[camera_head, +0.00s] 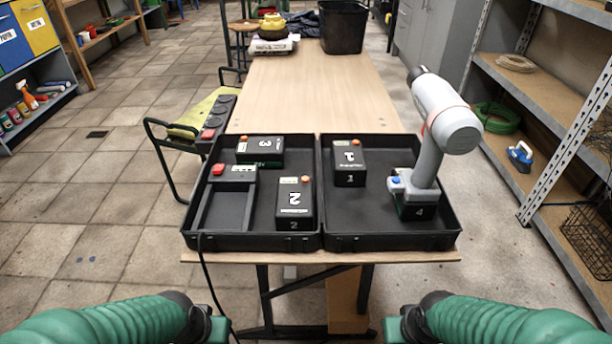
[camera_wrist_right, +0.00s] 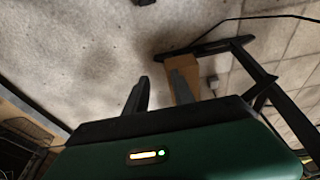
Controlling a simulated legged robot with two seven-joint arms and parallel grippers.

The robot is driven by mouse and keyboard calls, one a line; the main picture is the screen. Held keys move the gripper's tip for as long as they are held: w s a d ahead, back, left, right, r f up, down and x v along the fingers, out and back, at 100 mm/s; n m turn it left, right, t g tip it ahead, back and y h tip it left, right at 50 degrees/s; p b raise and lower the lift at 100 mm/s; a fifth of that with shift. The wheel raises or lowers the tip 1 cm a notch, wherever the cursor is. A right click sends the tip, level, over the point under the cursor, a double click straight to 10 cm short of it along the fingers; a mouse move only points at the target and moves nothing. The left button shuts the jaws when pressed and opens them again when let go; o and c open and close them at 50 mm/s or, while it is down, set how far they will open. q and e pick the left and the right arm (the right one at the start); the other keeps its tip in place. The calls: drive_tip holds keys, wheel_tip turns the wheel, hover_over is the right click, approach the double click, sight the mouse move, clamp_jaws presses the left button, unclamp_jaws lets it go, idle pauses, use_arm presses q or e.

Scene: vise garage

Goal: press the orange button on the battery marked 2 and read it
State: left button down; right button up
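The battery marked 2 (camera_head: 294,210) is a black block lying in the left half of an open black case (camera_head: 260,242). Its orange button (camera_head: 306,180) is on its far right end, beside a small pale strip (camera_head: 288,180) too small to read. My left gripper (camera_head: 217,329) is low at the bottom edge, in front of the table and well short of the battery; its fingers do not show. My right gripper (camera_head: 396,329) is likewise low in front of the table. In the right wrist view its two fingers (camera_wrist_right: 160,92) stand apart with nothing between them.
Battery 3 (camera_head: 259,151) lies behind, beside a red-switched charger bay (camera_head: 236,182). Battery 1 (camera_head: 349,167) lies in the right half. A grey drill (camera_head: 434,150) stands upright on battery 4 (camera_head: 414,212). A black cable (camera_head: 203,270) hangs at the front left.

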drive_tip(key=shift+d, duration=0.15)
drive_tip(key=shift+c, duration=2.3)
drive_tip(key=shift+a, duration=0.35)
clamp_jaws()
drive_tip(key=shift+d, duration=0.15)
